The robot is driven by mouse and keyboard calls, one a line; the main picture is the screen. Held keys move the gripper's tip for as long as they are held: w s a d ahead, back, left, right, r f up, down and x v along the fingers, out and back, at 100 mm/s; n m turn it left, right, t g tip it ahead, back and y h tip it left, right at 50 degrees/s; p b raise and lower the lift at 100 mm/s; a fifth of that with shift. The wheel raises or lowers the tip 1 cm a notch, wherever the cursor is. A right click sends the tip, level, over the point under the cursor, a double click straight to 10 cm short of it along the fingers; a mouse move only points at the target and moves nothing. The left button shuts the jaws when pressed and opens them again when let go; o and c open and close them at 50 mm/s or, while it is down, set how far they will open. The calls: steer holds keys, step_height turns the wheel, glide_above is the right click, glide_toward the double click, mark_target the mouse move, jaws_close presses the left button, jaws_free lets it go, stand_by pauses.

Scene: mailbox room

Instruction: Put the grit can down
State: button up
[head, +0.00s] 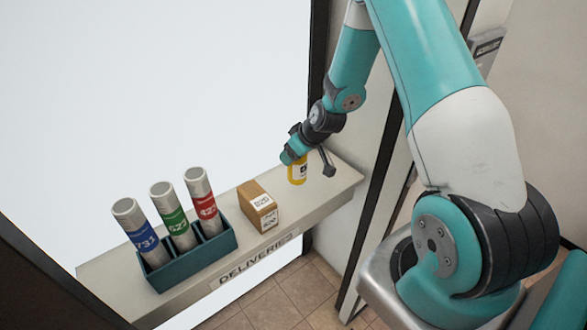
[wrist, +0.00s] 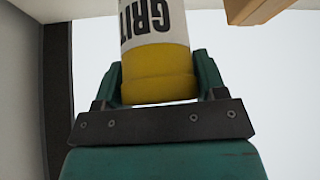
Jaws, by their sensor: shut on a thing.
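The grit can (head: 297,172) is yellow with a white label and is at the right part of the deliveries shelf (head: 331,187). In the wrist view the grit can (wrist: 158,72) shows its yellow end and part of the label reading GRIT. My gripper (head: 296,155) is over the can's upper part in the head view. In the wrist view my gripper (wrist: 158,85) has a finger on each side of the can and is shut on it. The can looks about upright. I cannot tell whether its base touches the shelf.
A brown box (head: 259,206) with white labels stands on the shelf left of the can; a brown corner (wrist: 255,10) shows in the wrist view. A teal rack (head: 217,246) holds tubes with blue, green and red labels. Bare shelf lies around the can.

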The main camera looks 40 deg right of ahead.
mark_target(295, 172)
step_height(295, 172, down, 7)
steer(key=shift+f+p, duration=0.15)
steer(key=shift+p, duration=0.45)
steer(key=shift+f, duration=0.1)
steer(key=o, duration=1.2)
